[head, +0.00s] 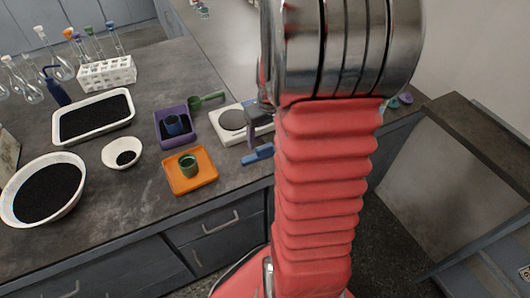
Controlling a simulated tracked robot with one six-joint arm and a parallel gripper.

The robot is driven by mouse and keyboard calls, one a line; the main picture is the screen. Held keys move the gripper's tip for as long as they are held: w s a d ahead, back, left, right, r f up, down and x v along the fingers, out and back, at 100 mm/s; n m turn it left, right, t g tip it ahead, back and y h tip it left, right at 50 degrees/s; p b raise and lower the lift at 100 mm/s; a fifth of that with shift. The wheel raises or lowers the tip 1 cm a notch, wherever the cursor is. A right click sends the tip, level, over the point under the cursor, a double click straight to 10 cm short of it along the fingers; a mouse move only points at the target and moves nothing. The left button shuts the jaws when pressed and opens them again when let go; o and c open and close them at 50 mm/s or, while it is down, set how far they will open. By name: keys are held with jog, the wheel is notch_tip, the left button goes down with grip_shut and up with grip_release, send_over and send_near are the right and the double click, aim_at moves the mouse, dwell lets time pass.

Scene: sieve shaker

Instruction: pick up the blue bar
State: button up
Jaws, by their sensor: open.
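The blue bar (258,154) lies on the dark grey bench top near its front edge, just left of my red arm. Its right end is close to the arm's outline, and part of it may be hidden there. My gripper (254,128) shows only in part, as dark pieces beside the arm, above and behind the bar in the picture. It is open and apart from the bar, with nothing seen between its jaws. My arm hides the rest of it.
A white scale (226,137) with a round plate stands just behind the bar. A green scoop (207,100) lies behind. Bare bench lies between orange tray and bar.

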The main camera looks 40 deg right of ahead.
aim_at(264, 147)
jog(key=shift+w+f, duration=0.2)
jog(key=shift+f, duration=0.95)
jog(key=shift+w+f, duration=0.15)
jog(key=shift+f, duration=1)
jog(key=shift+c, duration=0.2)
jog(key=c, duration=1.1)
jog(key=shift+r, duration=0.1)
jog(key=shift+c, duration=0.2)
notch_tip(264, 147, up, 10)
